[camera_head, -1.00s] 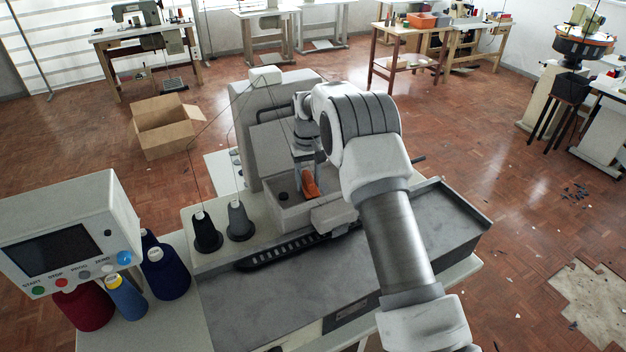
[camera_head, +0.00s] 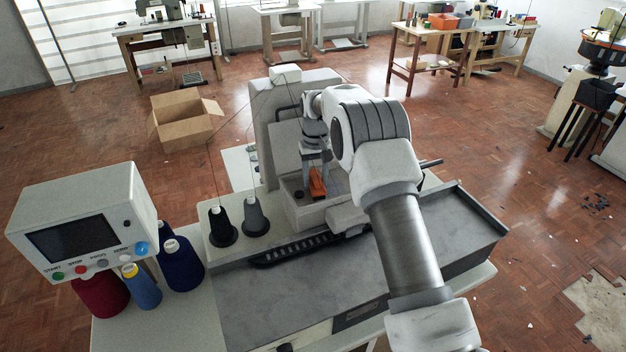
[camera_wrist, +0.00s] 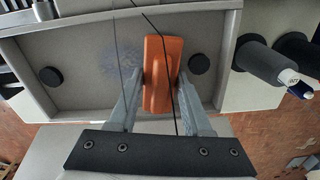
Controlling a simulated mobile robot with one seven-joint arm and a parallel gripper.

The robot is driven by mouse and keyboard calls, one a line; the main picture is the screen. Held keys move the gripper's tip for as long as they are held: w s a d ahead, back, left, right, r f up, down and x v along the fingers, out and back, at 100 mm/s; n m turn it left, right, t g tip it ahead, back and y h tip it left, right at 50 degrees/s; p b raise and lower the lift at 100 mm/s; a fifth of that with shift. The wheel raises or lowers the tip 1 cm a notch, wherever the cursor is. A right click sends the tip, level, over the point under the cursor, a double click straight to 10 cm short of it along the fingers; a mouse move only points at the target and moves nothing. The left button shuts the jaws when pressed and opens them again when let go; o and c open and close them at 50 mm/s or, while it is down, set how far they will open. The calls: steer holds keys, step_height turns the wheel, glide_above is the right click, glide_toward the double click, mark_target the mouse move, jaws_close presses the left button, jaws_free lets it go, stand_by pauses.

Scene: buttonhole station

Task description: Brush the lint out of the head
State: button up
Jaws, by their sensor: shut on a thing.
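The open machine head (camera_head: 297,211) is a grey, shallow box on the buttonhole machine, and its floor also shows in the wrist view (camera_wrist: 78,80). A fuzzy grey-blue patch of lint (camera_wrist: 118,58) lies on that floor, left of the brush in the wrist view; I cannot make it out in the head view. My gripper (camera_wrist: 160,90) is shut on an orange brush (camera_wrist: 162,72), with a finger on either side. In the head view my gripper (camera_head: 314,165) points down into the head with the orange brush (camera_head: 317,184). The bristles are hidden.
Two round black knobs (camera_wrist: 51,76) (camera_wrist: 199,64) stand on the head's floor. Dark threads cross in front of the brush. Dark thread cones (camera_head: 222,224) stand beside the head. A control panel (camera_head: 80,225) stands left, and an open carton (camera_head: 186,124) lies on the floor behind.

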mark_target(337, 184)
steer(key=shift+w+d+p, duration=0.3)
steer(key=shift+w+d, duration=0.45)
steer(key=shift+d, duration=1.05)
steer(key=shift+w+d+p, duration=0.25)
steer(key=shift+w+d, duration=0.5)
steer(key=shift+d, duration=1.1)
steer(key=shift+w+d+p, duration=0.3)
steer(key=shift+w+d, duration=0.45)
steer(key=shift+d, duration=1.05)
steer(key=shift+f, duration=0.15)
